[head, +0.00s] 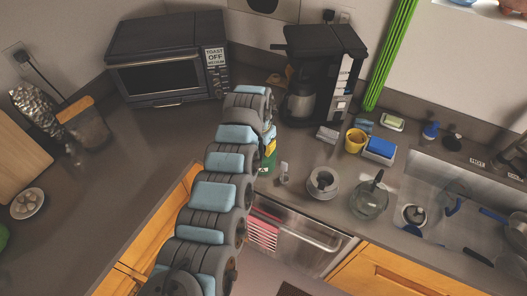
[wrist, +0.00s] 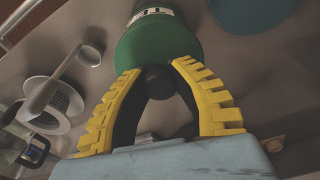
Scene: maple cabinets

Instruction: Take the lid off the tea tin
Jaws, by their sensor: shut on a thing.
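The green tea tin (wrist: 136,45) is at the top middle of the wrist view, with part of a pale label at its upper edge. A black knob (wrist: 154,80) on its lid sits between the yellow and black fingers of my gripper (wrist: 157,69). The fingers are shut on the knob. In the head view, the tin (head: 265,166) stands on the counter at the end of my arm, mostly hidden behind it. I cannot tell whether the lid's rim is seated on the tin or raised.
A coffee maker (head: 318,75) and a toaster oven (head: 168,65) stand at the back. The left counter is largely clear.

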